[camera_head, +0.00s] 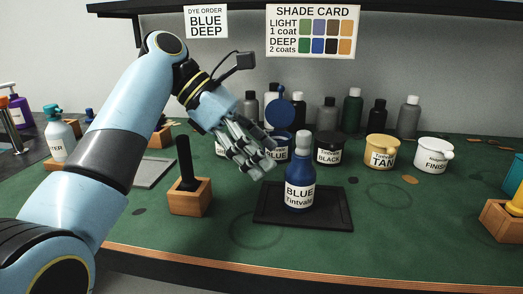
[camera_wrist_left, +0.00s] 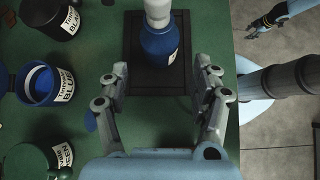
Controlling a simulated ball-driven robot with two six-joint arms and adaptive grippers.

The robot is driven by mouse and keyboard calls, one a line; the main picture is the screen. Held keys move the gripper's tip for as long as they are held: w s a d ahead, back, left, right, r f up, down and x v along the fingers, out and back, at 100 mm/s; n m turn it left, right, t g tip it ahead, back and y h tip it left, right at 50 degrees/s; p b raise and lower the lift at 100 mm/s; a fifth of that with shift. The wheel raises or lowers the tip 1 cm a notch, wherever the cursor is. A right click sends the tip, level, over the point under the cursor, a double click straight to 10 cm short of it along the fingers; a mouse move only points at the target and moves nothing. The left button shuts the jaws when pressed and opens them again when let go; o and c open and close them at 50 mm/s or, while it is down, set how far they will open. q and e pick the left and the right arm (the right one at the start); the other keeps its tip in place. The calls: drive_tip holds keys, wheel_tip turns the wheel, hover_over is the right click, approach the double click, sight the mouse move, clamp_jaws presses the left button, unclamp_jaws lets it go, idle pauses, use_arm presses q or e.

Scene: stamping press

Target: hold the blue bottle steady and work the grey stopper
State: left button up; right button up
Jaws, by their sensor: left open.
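The blue bottle (camera_head: 299,172) labelled "BLUE Tintvale" stands upright on a black tray (camera_head: 338,218). Its grey stopper (camera_head: 305,144) sits at its mouth. In the left wrist view the bottle (camera_wrist_left: 158,46) and stopper (camera_wrist_left: 158,12) are beyond my fingertips. My left gripper (camera_head: 262,160) is open and empty, behind and left of the bottle in the head view. In the left wrist view its fingers (camera_wrist_left: 163,70) are spread wide, with no visible contact on the bottle. My right gripper (camera_wrist_left: 260,23) shows at the top right of that view, well away from the bottle; its finger state is unclear.
Blue (camera_wrist_left: 38,84), black (camera_head: 329,145), tan (camera_head: 381,153) and white (camera_head: 433,156) pots stand behind the tray. A wooden block (camera_head: 190,200) with a black-handled tool stands left of it. Several bottles line the back.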

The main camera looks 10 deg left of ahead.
sight(293, 182)
use_arm(q)
drive_tip(key=shift+d+f+n, duration=0.3)
drive_tip(key=x, duration=0.7)
drive_tip(key=shift+f, duration=0.15)
clamp_jaws()
idle(1.2)
drive_tip(key=shift+o, duration=0.6)
unclamp_jaws()
drive_tip(key=shift+c, duration=0.4)
